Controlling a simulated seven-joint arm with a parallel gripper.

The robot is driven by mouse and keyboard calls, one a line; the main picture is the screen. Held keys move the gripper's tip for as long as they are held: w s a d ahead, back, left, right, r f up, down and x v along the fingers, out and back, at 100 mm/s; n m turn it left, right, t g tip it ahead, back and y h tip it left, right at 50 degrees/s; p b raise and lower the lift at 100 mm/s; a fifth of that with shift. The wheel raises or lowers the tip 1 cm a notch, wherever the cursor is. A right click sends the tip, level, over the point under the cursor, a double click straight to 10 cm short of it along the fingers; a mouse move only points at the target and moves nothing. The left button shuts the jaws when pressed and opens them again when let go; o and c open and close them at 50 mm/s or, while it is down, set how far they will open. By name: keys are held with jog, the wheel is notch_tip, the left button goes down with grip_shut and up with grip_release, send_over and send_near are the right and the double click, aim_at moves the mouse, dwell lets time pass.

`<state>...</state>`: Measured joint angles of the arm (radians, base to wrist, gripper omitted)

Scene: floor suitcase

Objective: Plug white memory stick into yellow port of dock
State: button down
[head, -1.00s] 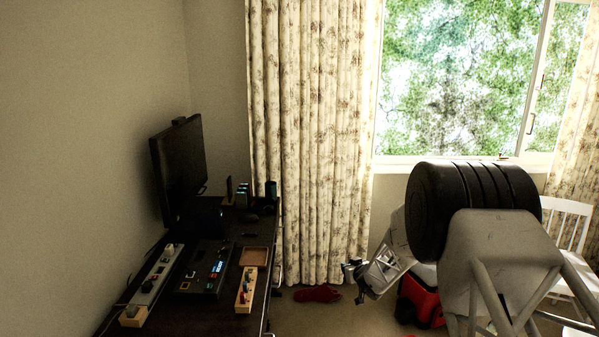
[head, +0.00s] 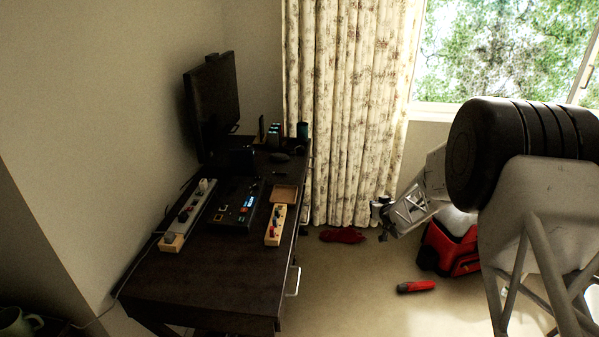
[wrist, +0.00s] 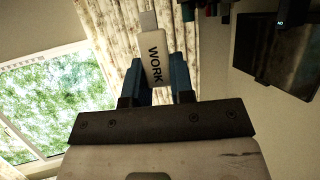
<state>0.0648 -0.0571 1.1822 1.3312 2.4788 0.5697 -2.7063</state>
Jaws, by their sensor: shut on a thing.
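The white memory stick (wrist: 151,52), marked WORK, is held between the blue fingers of my gripper (wrist: 156,72) in the wrist view. Its pale metal plug points up, away from the gripper. In the head view my gripper (head: 385,230) hangs in the air right of the desk, well apart from it; the stick is too small to make out there. A dark box with a small lit screen, apparently the dock (head: 238,207), lies on the desk. Small coloured marks show on its top, but I cannot tell the yellow port for sure.
The dark desk (head: 205,278) bears a white power strip (head: 190,214), a wooden block with several small items (head: 276,224), a wooden tray (head: 285,194) and a monitor (head: 212,105). A red case (head: 450,247), red cloth (head: 342,235) and red tool (head: 416,286) lie on the floor.

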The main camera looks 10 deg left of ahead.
jog(key=w+a+r+n+g+y, duration=0.2)
jog(key=a+n+g+y, duration=0.1)
jog(key=a, duration=0.6)
jog(key=w+a+r+n+g+y, duration=0.2)
jog(key=a+r+n, duration=0.15)
jog(key=a, duration=0.55)
jog(key=w+a+r+n+g+y, duration=0.1)
jog(key=a+r+n+g+y, duration=0.15)
jog(key=a, duration=0.55)
jog(key=s+a+f+n+g+y, duration=0.1)
jog(key=a+n+g, duration=0.4)
jog(key=a, duration=0.5)
jog(key=shift+s+a+n+y, duration=0.3)
jog(key=shift+s+a+y, duration=0.15)
jog(key=shift+s, duration=0.2)
jog(key=shift+f+g, duration=0.1)
jog(key=shift+g, duration=0.15)
jog(key=shift+f, duration=2.45)
jog(key=shift+f, duration=2.35)
